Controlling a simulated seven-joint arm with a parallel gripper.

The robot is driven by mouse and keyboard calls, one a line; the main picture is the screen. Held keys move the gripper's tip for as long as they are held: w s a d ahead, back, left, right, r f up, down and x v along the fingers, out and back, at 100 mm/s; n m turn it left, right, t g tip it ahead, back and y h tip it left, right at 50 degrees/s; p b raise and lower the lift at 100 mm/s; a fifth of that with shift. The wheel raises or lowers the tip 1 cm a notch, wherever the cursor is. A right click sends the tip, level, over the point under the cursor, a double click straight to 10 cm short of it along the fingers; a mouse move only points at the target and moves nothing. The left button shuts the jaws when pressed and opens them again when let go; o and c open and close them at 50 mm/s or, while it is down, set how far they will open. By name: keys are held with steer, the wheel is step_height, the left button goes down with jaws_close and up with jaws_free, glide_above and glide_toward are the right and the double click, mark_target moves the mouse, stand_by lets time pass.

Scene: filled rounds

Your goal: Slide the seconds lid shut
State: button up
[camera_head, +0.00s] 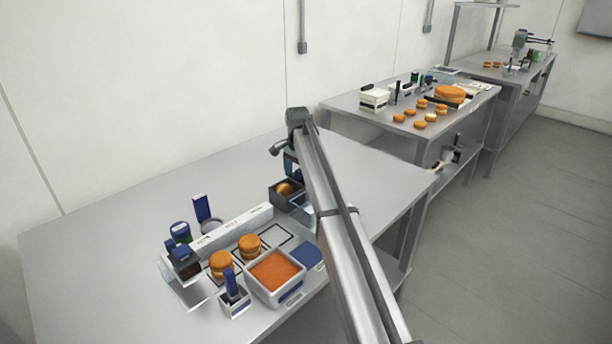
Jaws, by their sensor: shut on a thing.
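A small dark box (279,199), which looks like the seconds box, stands on the near table behind the row of trays. Its top is at least partly open, and an orange-brown round (285,188) shows inside. My gripper (294,178) points down at the right side of this box and is shut on what appears to be the seconds lid. My own arm crosses in front, so the fingertips and most of the lid are hidden. I cannot tell how far the lid covers the box.
A white tub of orange filling (274,272) and filled rounds (250,246) stand left of my arm. A long white labelled block (232,229), blue-topped items (202,208) and a blue pad (308,256) are close by. The table's back right is clear.

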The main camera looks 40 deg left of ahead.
steer(key=shift+s, duration=6.25)
steer(key=c, duration=0.3)
steer(key=shift+s, duration=0.25)
steer(key=c, duration=1)
steer(key=shift+s, duration=0.15)
jaws_close()
steer(key=shift+s, duration=2)
steer(key=shift+s, duration=0.15)
steer(key=shift+s, duration=4.25)
